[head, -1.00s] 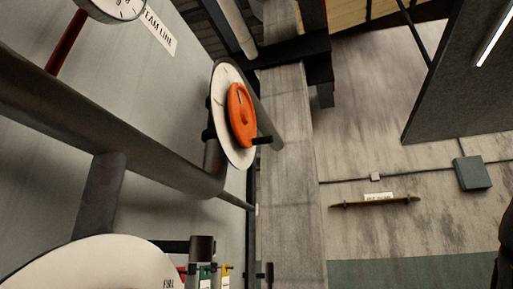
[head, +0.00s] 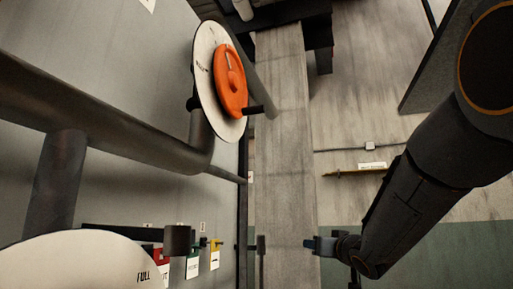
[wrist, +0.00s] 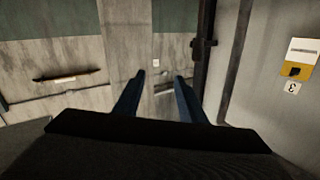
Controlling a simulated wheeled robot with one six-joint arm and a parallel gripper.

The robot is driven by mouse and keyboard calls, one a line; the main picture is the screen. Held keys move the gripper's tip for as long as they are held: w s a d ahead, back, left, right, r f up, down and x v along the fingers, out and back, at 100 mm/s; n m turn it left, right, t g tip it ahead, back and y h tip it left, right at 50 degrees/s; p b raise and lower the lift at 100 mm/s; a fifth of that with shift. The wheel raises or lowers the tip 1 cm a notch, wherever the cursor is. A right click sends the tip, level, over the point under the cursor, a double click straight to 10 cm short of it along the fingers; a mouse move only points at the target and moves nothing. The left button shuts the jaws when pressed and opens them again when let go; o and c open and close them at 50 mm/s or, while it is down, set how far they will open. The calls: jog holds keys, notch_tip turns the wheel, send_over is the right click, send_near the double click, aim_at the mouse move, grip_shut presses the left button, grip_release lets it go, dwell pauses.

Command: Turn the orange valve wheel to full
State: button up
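The orange valve wheel (head: 229,90) is in the upper middle of the head view, mounted in front of a white round dial plate (head: 204,62) on a dark pipe. A dark handle sticks out from the wheel's lower right. The dial's lettering is too small to read surely. My gripper (head: 312,244) is low and right of the wheel, well apart from it, in front of the grey column. In the wrist view my gripper (wrist: 161,80) shows two blue fingers spread apart with nothing between them. The wheel is not seen in the wrist view.
Thick dark pipes (head: 95,105) run along the grey wall at left. A second white dial (head: 80,265) marked FULL fills the lower left. Coloured tags (head: 203,262) hang below the pipe. A concrete column (head: 284,140) stands in the middle.

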aim_at(257, 110)
jog(key=s+a+r+n+y+p, duration=0.1)
jog(key=s+a+r+n+y, duration=0.2)
jog(key=r, duration=0.5)
jog(key=s+a+r+n+y, duration=0.1)
jog(key=a+r+n+y, duration=0.15)
jog(key=r+y, duration=0.45)
jog(key=s+a+r+n+y+p, duration=0.1)
jog(key=s+a+r+n+y, duration=0.15)
jog(key=r, duration=0.75)
jog(key=s+a+r+n+g+y+p, duration=0.2)
jog(key=s+a+r+n+g+y, duration=0.3)
jog(key=s+r+n+g, duration=0.5)
jog(key=shift+m+g+y, duration=0.4)
jog(key=shift+g+y, duration=0.15)
jog(key=shift+g, duration=0.25)
jog(key=x, duration=0.1)
jog(key=p+x, duration=0.1)
jog(key=x, duration=0.1)
jog(key=p+x, duration=0.1)
jog(key=x, duration=0.1)
jog(key=shift+w+a+f, duration=0.15)
jog(key=shift+w+f, duration=0.15)
jog(key=shift+f, duration=0.1)
jog(key=shift+w+a+r+p, duration=0.15)
jog(key=shift+a+p, duration=0.2)
jog(key=shift+a, duration=0.1)
grip_shut()
